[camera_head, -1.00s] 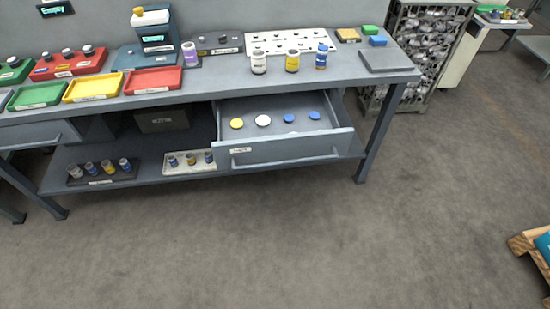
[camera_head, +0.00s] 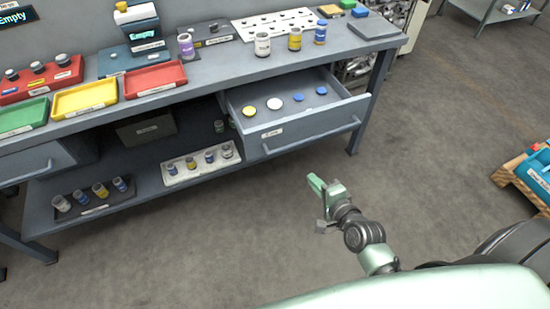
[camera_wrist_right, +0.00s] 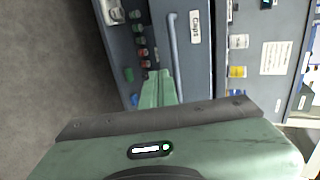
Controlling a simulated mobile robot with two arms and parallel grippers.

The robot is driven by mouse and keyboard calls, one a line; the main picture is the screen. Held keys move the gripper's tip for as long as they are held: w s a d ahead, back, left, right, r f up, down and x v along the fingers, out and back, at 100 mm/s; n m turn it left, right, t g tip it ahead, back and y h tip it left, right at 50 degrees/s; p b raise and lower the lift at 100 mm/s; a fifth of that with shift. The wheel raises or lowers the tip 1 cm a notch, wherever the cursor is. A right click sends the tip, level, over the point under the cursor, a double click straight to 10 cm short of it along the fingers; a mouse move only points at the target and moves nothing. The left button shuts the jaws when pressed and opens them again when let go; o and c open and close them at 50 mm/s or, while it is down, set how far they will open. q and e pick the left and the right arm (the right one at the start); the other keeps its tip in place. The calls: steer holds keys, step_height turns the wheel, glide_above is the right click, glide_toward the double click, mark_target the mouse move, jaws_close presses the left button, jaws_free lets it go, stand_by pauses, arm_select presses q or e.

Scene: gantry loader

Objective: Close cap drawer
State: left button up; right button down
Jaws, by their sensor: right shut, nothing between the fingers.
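The cap drawer (camera_head: 303,128) under the bench's right end is pulled out. Several caps, yellow, white and blue, lie inside it. Its front carries a bar handle and a label, which reads "Caps" in the right wrist view. My right gripper (camera_head: 316,186) is shut and empty over the floor in front of the drawer, apart from it in the head view. In the right wrist view the gripper's fingers (camera_wrist_right: 157,85) point toward the drawer front and its handle (camera_wrist_right: 172,45). My left gripper is not in view.
The bench (camera_head: 220,71) holds red, yellow and green trays, several bottles and a white perforated board (camera_head: 275,24). A lower shelf (camera_head: 145,187) carries racks of small bottles. A wooden crate (camera_head: 510,178) stands at the right. The floor before the drawer is clear.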

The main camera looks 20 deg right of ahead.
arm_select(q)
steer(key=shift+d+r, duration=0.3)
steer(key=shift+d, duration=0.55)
arm_select(e)
steer(key=d+r+x, duration=0.1)
steer(key=x, duration=1.2)
steer(key=shift+w+a+r, duration=0.3)
steer(key=shift+w+r, duration=0.05)
steer(key=shift+w, duration=0.15)
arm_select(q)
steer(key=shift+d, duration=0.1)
